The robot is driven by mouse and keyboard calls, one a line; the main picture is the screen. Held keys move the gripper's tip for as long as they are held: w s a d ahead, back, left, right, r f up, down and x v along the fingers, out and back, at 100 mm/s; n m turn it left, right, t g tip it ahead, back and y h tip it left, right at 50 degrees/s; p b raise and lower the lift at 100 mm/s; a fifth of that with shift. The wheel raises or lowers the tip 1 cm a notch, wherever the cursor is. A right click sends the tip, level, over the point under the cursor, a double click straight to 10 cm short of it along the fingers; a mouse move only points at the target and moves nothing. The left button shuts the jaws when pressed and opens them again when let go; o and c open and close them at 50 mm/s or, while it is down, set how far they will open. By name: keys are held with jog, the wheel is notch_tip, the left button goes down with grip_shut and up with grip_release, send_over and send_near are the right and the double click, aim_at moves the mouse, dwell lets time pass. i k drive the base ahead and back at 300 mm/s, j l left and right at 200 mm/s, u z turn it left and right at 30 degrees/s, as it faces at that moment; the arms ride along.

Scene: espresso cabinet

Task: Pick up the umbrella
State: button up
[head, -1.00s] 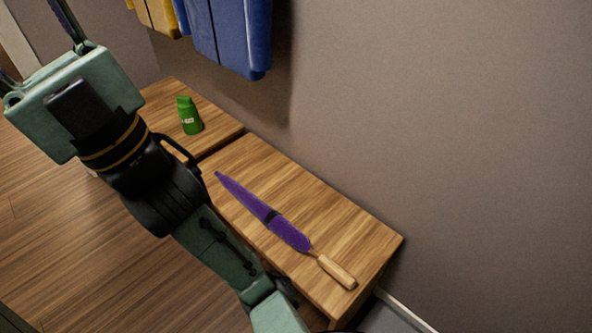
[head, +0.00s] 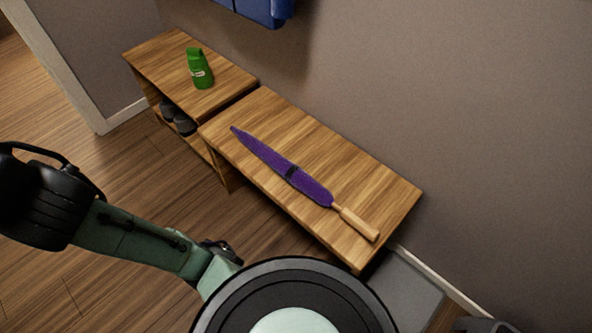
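The purple umbrella (head: 273,159) lies furled on the right-hand wooden bench (head: 290,114). It has a dark strap around its middle. Its pale wooden handle (head: 356,222) points to the lower right, near the bench's front right corner, and its tip points to the upper left. Nothing touches the umbrella. My arm shows at the lower left, well apart from the umbrella. My gripper is outside the picture.
A green bottle (head: 199,71) stands on the left bench (head: 151,55), with dark shoes (head: 177,118) on the shelf below. A wall runs behind the benches. Blue hanging cloth (head: 262,8) is at the top. Open wooden floor lies in front.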

aim_at(295, 175)
jog(key=z, duration=3.1)
jog(key=u, duration=3.1)
jog(key=i+j+z, duration=0.3)
jog(key=j+z, duration=0.15)
jog(key=j, duration=0.15)
jog(key=i+j+z, duration=0.2)
jog(key=j, duration=0.15)
jog(key=j+z, duration=0.2)
jog(key=j, duration=0.15)
